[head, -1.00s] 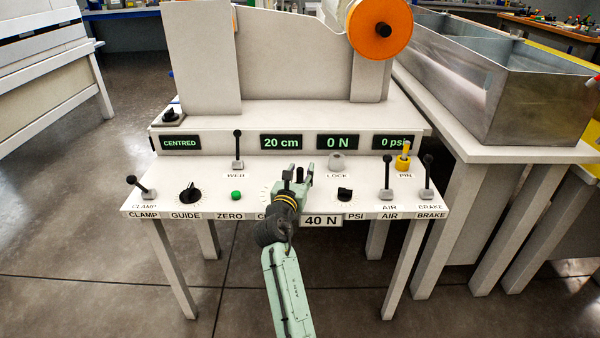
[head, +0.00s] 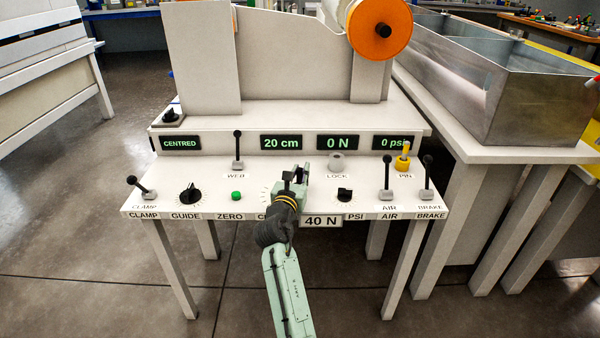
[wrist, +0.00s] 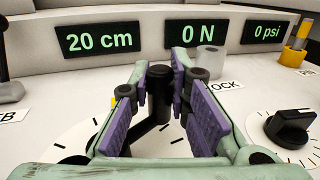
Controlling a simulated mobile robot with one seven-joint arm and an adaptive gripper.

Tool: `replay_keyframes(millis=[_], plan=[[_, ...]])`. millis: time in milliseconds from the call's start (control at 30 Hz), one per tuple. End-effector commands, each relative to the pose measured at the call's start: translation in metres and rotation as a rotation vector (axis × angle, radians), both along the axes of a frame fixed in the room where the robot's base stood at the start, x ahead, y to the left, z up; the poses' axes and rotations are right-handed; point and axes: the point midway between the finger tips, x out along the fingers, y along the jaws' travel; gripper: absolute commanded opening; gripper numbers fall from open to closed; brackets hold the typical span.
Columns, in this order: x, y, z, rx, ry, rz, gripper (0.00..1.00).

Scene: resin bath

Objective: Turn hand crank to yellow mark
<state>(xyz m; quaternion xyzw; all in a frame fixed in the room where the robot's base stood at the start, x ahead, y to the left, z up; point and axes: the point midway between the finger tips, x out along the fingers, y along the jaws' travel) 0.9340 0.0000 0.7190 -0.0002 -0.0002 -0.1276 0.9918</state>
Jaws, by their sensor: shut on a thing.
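The hand crank (wrist: 152,118) is black, with an arm rising from a white dial and an upright handle at its end. In the wrist view my gripper (wrist: 163,78) is shut on the crank handle, one purple-padded finger on each side. The dial (wrist: 72,146) has black tick marks around its edge. A small bit of yellow, the yellow mark (wrist: 113,102), shows just beyond the left finger, mostly hidden by it. In the head view my gripper (head: 293,178) is over the middle of the panel and hides most of the crank and dial.
A black PSI knob (wrist: 289,127) stands close right of my gripper. Behind are the grey LOCK knob (head: 336,162) and displays reading 20 cm (head: 281,142), 0 N (head: 339,142) and 0 psi. The WEB lever (head: 238,150) and green ZERO button (head: 236,196) lie left.

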Motion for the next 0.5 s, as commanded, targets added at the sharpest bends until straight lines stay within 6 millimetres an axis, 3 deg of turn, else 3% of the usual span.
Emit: replay_keyframes(millis=[500], plan=[[0.0088,0.003,0.0107,0.002,0.004,0.198,0.0]])
